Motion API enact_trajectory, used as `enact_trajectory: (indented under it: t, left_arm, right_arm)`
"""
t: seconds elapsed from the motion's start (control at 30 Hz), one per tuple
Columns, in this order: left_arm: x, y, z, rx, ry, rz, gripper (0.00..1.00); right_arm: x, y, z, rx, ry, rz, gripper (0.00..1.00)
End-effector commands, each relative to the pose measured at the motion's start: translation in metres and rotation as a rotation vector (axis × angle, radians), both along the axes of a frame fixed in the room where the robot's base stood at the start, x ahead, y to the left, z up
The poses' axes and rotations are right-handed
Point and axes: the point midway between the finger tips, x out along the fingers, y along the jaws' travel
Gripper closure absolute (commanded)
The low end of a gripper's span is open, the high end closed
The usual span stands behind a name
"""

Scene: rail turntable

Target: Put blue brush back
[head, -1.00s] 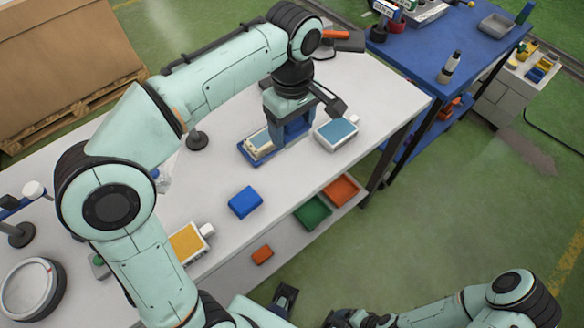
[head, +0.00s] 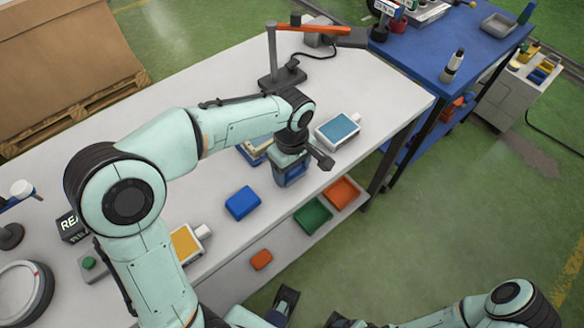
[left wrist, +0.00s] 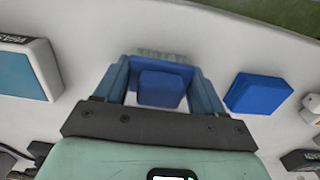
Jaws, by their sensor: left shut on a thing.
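My left gripper (head: 291,180) is near the table's front edge, pointing down. In the left wrist view its blue fingers (left wrist: 162,92) are shut on the blue brush (left wrist: 160,86). The brush is a blue block with a pale greenish strip, perhaps bristles, at its far side. In the head view the gripper mostly hides it, and I cannot tell whether it touches the table. A blue tray with a cream piece (head: 254,149) lies behind the gripper, partly hidden. Dark parts of my right arm show at the bottom; its jaw state is unclear.
A white box with a blue-grey top (head: 338,130) stands to the right of the gripper. A blue block (head: 242,203) and a yellow-topped box (head: 187,243) lie to the left. A lamp stand (head: 281,77) is behind. Green and orange bins (head: 313,214) sit below the edge.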

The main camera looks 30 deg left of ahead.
Motion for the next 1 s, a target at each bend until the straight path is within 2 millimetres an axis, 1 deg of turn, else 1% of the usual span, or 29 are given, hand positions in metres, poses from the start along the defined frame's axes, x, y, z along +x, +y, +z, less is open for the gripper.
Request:
enact_trajectory:
  t: [0.2,0.33,0.37,0.4,0.43,0.77,0.87,0.97,1.0]
  left_arm:
    - [0.0,0.0,0.0,0.001,-0.001,0.0,0.59]
    - [0.0,0.0,-0.004,0.0,0.0,0.0,0.59]
    - [0.0,0.0,-0.003,0.0,0.0,0.0,0.24]
    - [0.0,0.0,-0.003,0.0,0.0,0.0,0.11]
    - [0.0,0.0,-0.003,0.0,0.0,0.0,0.05]
    - [0.0,0.0,0.0,0.001,-0.001,0.0,0.05]
    - [0.001,0.0,0.01,-0.001,-0.005,0.0,0.05]
    - [0.001,0.0,0.028,0.0,-0.006,0.0,0.05]
    - [0.001,0.0,0.037,-0.001,-0.007,0.0,0.05]
  right_arm:
    - [0.0,0.0,0.0,0.0,0.0,0.0,0.13]
    - [0.001,0.0,-0.002,0.0,-0.003,-0.001,0.13]
    - [0.001,0.0,-0.002,0.0,-0.003,-0.001,0.13]
    - [0.001,0.0,-0.002,0.0,-0.003,-0.001,0.13]
    - [0.001,0.0,-0.001,0.0,-0.003,-0.001,0.13]
    - [0.001,0.0,0.0,0.0,-0.002,-0.001,0.13]
    - [0.0,0.0,0.002,0.0,0.0,0.0,0.13]
    - [0.001,0.0,0.006,0.0,-0.002,0.0,0.13]
    - [0.002,0.0,0.007,0.0,-0.002,0.0,0.13]
